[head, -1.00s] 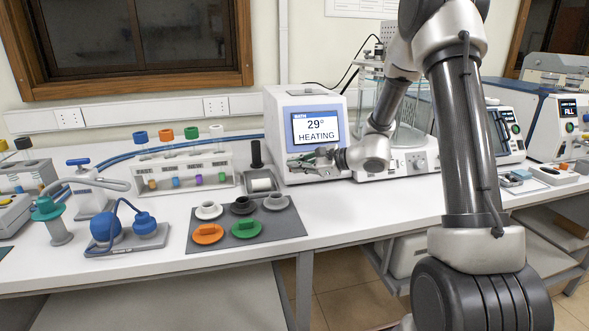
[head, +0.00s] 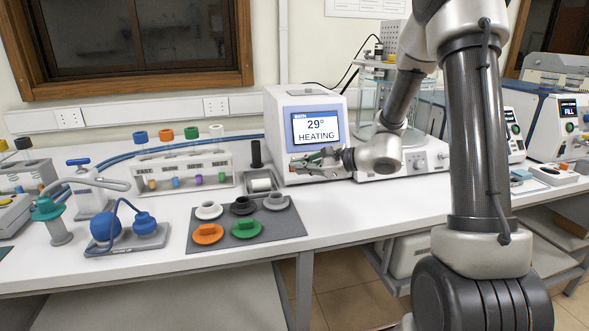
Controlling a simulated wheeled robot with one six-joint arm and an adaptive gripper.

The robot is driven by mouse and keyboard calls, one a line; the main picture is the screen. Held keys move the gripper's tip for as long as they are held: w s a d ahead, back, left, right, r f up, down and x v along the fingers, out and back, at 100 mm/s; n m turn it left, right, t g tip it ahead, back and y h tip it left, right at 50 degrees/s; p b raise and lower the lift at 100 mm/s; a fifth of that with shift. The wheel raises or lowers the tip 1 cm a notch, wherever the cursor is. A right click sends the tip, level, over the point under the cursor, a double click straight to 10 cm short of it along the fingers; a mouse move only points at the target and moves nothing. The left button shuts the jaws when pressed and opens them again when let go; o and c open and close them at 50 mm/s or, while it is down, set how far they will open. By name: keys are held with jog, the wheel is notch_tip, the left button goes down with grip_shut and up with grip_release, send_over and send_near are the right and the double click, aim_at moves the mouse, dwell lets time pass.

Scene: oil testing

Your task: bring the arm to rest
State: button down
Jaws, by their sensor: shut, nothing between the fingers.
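My gripper (head: 303,164) is in front of the heating bath unit (head: 274,130), below its screen, above the white bench (head: 345,215). It points left in the picture and its fingers are shut with nothing between them. The bath screen (head: 316,128) reads 29° HEATING. My arm comes down from the upper right and across in front of the bath's glass vessel (head: 376,105), hiding part of it.
A grey mat (head: 270,231) with several coloured caps lies left of centre. A tube rack (head: 190,175) and a small tray (head: 246,184) stand behind it. Blue bulbs (head: 105,227) sit at the left. An instrument reading FILL (head: 550,115) stands at the right. Bench front-centre is clear.

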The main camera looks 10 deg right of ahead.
dwell(0.4)
jog(key=s+f+n+g, duration=0.1)
jog(key=s, duration=0.2)
jog(key=s+f+n+g, duration=0.1)
jog(key=s+f+g, duration=0.1)
jog(key=s, duration=0.1)
jog(key=s+f+n+g, duration=0.1)
jog(key=s+n, duration=0.1)
jog(key=s, duration=0.1)
jog(key=shift+s+d+f+g, duration=0.1)
jog(key=shift+d+f+g, duration=0.1)
jog(key=shift+d+g, duration=0.1)
jog(key=s+d+r+n+g+h, duration=0.2)
jog(key=s+d+r+n+h, duration=0.25)
jog(key=s, duration=0.45)
jog(key=s+d+r+n+g+h, duration=0.1)
jog(key=s+d+n+g+h, duration=0.2)
jog(key=s+d+n, duration=0.5)
jog(key=s+d+r+n+t+h, duration=0.2)
jog(key=s+r, duration=0.4)
jog(key=r, duration=0.3)
jog(key=n+t+h, duration=0.1)
jog(key=t, duration=0.1)
jog(key=shift+r+t, duration=0.25)
jog(key=shift+t, duration=0.05)
